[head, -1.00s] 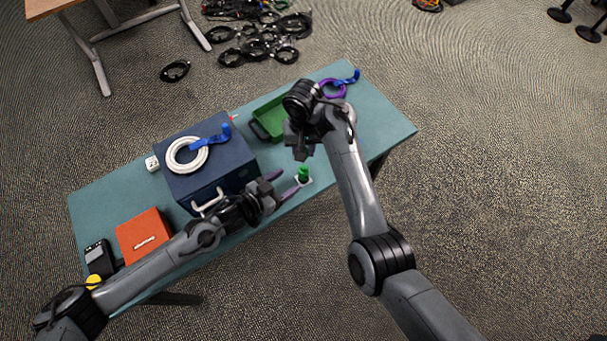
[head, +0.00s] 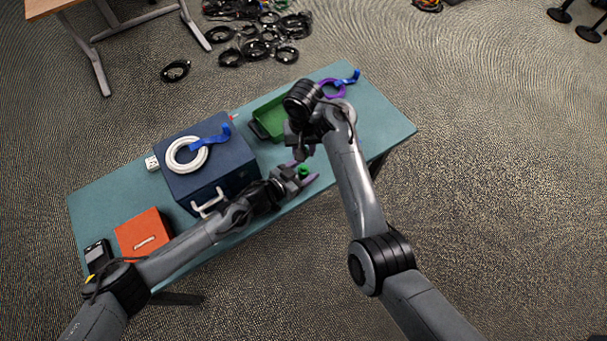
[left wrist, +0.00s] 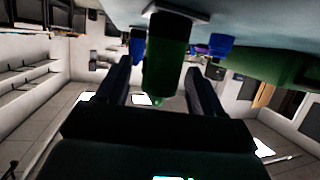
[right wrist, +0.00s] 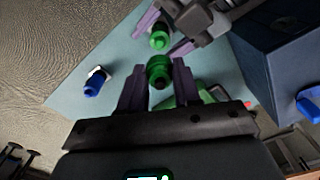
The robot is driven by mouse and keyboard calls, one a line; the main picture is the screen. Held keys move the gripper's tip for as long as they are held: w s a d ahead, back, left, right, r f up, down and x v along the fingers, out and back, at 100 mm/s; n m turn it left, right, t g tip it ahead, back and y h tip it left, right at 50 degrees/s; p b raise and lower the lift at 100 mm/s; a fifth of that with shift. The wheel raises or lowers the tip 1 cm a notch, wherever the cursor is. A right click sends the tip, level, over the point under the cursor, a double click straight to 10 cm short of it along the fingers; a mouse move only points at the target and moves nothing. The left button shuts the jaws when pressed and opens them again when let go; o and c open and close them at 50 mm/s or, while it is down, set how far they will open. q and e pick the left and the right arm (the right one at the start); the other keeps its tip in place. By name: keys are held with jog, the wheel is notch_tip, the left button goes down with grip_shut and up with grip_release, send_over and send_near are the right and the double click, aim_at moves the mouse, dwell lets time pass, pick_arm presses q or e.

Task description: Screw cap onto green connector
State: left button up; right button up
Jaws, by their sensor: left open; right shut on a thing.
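The green connector (head: 303,171) stands near the table's front edge. It also shows in the left wrist view (left wrist: 166,65) and the right wrist view (right wrist: 158,38). My left gripper (head: 304,173) is open, with one finger on each side of the connector; a gap shows beside it in the left wrist view. My right gripper (right wrist: 160,85) is shut on a green cap (right wrist: 159,72), held apart from the connector. The cap is hard to make out in the head view, where the right gripper hides it.
A dark blue box (head: 222,178) with a white cable coil (head: 172,160) on top stands left of the connector. A green tray (head: 268,112) lies behind. A blue connector (right wrist: 93,86) stands on the table in the right wrist view. An orange box (head: 140,228) sits at the left.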

pick_arm(q)
grip_shut()
pick_arm(e)
send_over(303, 169)
jog(key=shift+w+d+f, duration=0.1)
jog(key=shift+f, duration=1.15)
jog(key=shift+w+f, duration=0.1)
jog(key=shift+f, duration=1.1)
jog(key=shift+f, duration=0.85)
jog(key=shift+f, duration=0.5)
pick_arm(q)
jog(key=shift+d, duration=0.15)
pick_arm(e)
jog(key=shift+s+d+f, duration=0.1)
jog(key=shift+f, duration=0.45)
pick_arm(q)
jog(key=shift+w+r, duration=0.1)
pick_arm(e)
jog(key=shift+r, duration=0.35)
jog(key=shift+s+r, duration=0.15)
jog(key=shift+r, duration=0.05)
